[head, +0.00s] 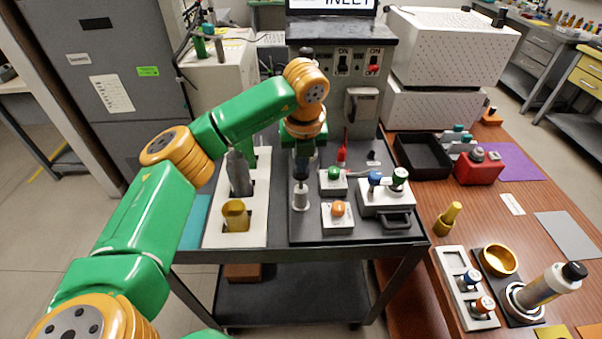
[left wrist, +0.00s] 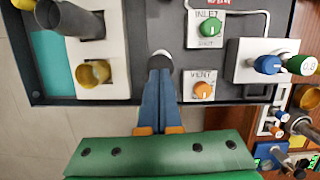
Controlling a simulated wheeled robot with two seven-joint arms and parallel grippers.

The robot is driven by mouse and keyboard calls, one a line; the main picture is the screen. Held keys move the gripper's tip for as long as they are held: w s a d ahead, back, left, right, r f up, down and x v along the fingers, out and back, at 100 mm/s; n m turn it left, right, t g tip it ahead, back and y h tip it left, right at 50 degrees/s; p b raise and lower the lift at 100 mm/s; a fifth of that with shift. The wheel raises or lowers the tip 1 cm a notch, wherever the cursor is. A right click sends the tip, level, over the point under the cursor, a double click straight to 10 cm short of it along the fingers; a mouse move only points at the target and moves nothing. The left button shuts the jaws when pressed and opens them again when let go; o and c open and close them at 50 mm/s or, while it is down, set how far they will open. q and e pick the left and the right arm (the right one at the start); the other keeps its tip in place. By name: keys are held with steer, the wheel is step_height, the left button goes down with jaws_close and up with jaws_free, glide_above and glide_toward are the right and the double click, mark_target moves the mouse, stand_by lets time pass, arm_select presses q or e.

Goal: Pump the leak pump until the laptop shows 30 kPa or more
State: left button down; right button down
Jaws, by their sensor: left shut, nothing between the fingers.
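My left gripper (head: 301,178) points down over the black plate on the cart, its fingers together. In the left wrist view its blue fingers (left wrist: 160,85) are shut with nothing between them. A silver upright cylinder (head: 300,198), which looks like the pump, stands directly below the fingertips. Its pale round top (left wrist: 160,56) shows just past the tips in the left wrist view; I cannot tell whether they touch. No laptop screen or kPa reading can be made out. My right gripper is not in view.
A green INLET knob (head: 334,173) and an orange VENT knob (head: 338,208) sit right of the cylinder. A white block (head: 378,197) with blue and green knobs is farther right. A white rack (head: 258,229) holds a brass cup (head: 235,216) on the left.

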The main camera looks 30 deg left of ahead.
mark_target(301, 175)
arm_select(q)
steer(key=b+x, duration=0.3)
steer(key=shift+s+d+f, duration=0.25)
steer(key=shift+s+f, duration=0.05)
steer(key=shift+s, duration=0.05)
steer(key=shift+r, duration=0.1)
steer(key=shift+s+d+r, duration=0.3)
steer(key=shift+s+d, duration=0.15)
steer(key=shift+s, duration=0.15)
steer(key=shift+s+d+r, duration=0.25)
steer(key=shift+s+d, duration=0.2)
steer(key=shift+s, duration=0.2)
